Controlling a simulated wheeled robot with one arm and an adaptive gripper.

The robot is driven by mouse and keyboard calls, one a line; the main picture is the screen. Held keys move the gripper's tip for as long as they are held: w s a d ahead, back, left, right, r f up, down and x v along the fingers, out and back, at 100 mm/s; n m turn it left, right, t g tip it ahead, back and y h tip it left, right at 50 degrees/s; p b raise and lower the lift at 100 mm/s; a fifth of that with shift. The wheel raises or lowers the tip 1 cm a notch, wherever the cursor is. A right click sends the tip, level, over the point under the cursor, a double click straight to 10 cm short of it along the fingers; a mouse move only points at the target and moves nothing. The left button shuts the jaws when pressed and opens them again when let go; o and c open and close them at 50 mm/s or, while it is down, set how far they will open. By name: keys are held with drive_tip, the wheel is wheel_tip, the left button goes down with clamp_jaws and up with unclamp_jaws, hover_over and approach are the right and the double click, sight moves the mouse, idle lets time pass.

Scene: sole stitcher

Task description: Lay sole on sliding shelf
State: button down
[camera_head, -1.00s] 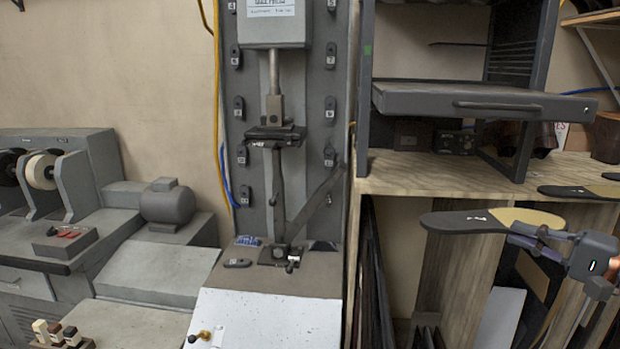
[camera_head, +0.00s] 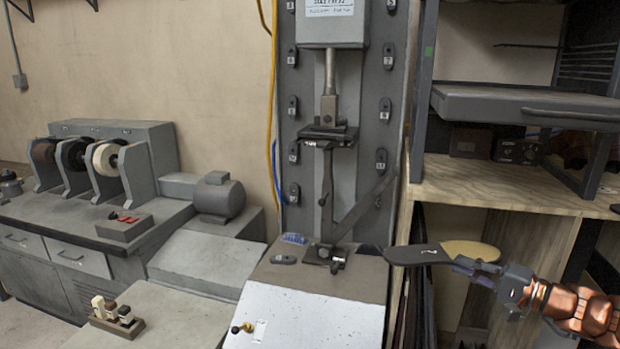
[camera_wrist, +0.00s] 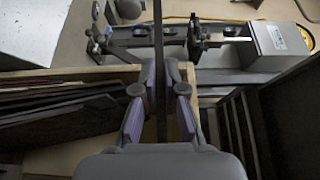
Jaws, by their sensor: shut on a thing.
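My gripper (camera_head: 467,267) is shut on a sole (camera_head: 415,255), dark at the left end and tan at the right. It holds the sole roughly flat in the air, in front of the wooden bench and right of the press. In the wrist view the sole (camera_wrist: 158,50) shows edge-on as a thin dark strip between the fingers (camera_wrist: 158,110).
A press (camera_head: 328,130) stands on a grey base at the centre. The wooden bench top (camera_head: 480,185) is under the shelf frame, with a dark box (camera_head: 517,150) on it. A grinder (camera_head: 105,155) and a motor (camera_head: 219,197) are at the left. Sheets stand below the bench.

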drive_tip(key=w+a+f+n+g+y, duration=0.1)
drive_tip(key=w+a+f, duration=0.2)
drive_tip(key=a+f, duration=0.5)
drive_tip(key=w+a+f+n+g+y, duration=0.1)
drive_tip(key=w+a+f, duration=0.3)
drive_tip(key=a+f, duration=0.4)
drive_tip(key=a, duration=0.2)
drive_tip(key=shift+w+a+f+g, duration=0.15)
drive_tip(key=shift+w+a+g, duration=0.15)
drive_tip(key=shift+a, duration=0.1)
drive_tip(key=shift+s, duration=0.1)
idle(1.1)
